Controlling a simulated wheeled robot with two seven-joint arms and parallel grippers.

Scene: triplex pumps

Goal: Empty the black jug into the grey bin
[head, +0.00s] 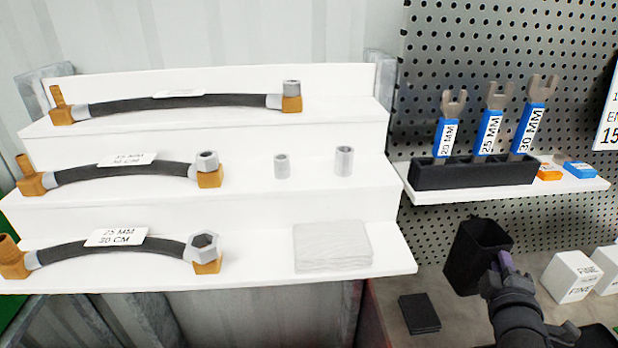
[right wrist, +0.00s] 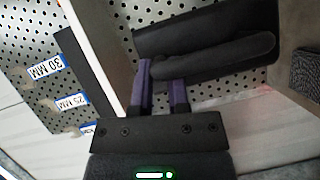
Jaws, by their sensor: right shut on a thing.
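The black jug (head: 474,256) is at the lower right of the head view, tilted, in front of the pegboard and above the bench. In the right wrist view the fingers of the gripper (right wrist: 163,85) close on a dark handle-like part of the jug (right wrist: 205,40). I cannot see what is inside the jug. The grey bin is not recognisable in either view. My left gripper is not in view.
White stepped shelves (head: 350,195) hold several hoses (head: 180,102). A small shelf (head: 450,195) carries wrenches in a black rack (head: 470,175). White boxes (head: 572,276) stand right of the jug; a flat black block (head: 419,313) lies on the bench to its left.

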